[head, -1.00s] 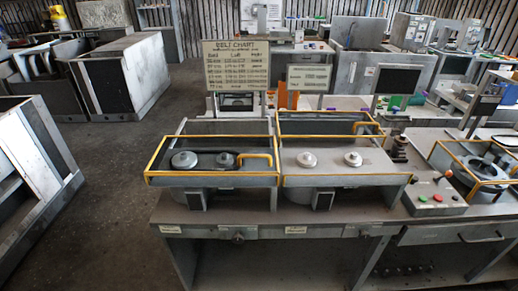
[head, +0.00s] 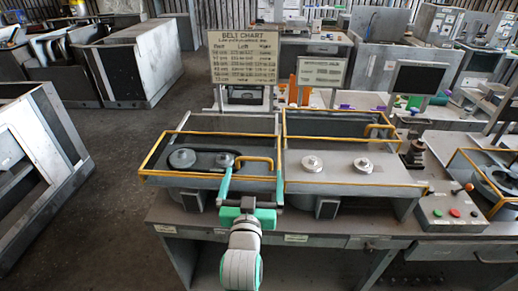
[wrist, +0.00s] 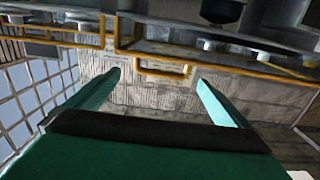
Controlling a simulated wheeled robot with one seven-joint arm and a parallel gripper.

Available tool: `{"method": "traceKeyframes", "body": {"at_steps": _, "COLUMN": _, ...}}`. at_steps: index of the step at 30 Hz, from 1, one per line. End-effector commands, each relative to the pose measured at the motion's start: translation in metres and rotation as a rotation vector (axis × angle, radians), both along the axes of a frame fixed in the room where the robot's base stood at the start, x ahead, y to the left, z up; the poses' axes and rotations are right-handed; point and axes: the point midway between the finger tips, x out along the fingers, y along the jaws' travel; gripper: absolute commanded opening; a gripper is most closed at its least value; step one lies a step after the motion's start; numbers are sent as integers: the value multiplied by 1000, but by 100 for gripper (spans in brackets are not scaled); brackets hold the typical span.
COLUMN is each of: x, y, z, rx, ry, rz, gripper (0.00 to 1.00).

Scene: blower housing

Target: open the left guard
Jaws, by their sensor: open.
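The left guard (head: 160,152) is a yellow-edged frame lying flat over a dark belt (head: 205,161) that runs around two grey pulleys. Its yellow handle (head: 247,159) is a bent bar at the guard's right part. The handle also shows in the wrist view (wrist: 163,72), just beyond the fingertips and between them in the picture. My gripper (head: 253,172) is open and empty at the front of the guard, one finger on each side of the handle in the head view. I cannot tell how much distance is left between fingertips and handle.
The right guard (head: 340,183), also yellow-edged, adjoins on the right, with two pulleys and no belt seen. A belt chart sign (head: 244,57) stands behind. A control box (head: 450,212) with coloured buttons is at the right of the bench (head: 290,228).

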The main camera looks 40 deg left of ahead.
Motion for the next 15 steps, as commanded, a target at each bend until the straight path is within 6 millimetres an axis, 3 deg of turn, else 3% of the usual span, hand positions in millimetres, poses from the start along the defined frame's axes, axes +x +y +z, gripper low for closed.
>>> {"method": "traceKeyframes", "body": {"at_steps": 8, "x": 14, "y": 15, "z": 7, "rx": 4, "ry": -1, "rz": 7, "gripper": 100}}
{"method": "traceKeyframes", "body": {"at_steps": 15, "x": 49, "y": 37, "z": 7, "rx": 4, "ry": 0, "rz": 7, "gripper": 100}}
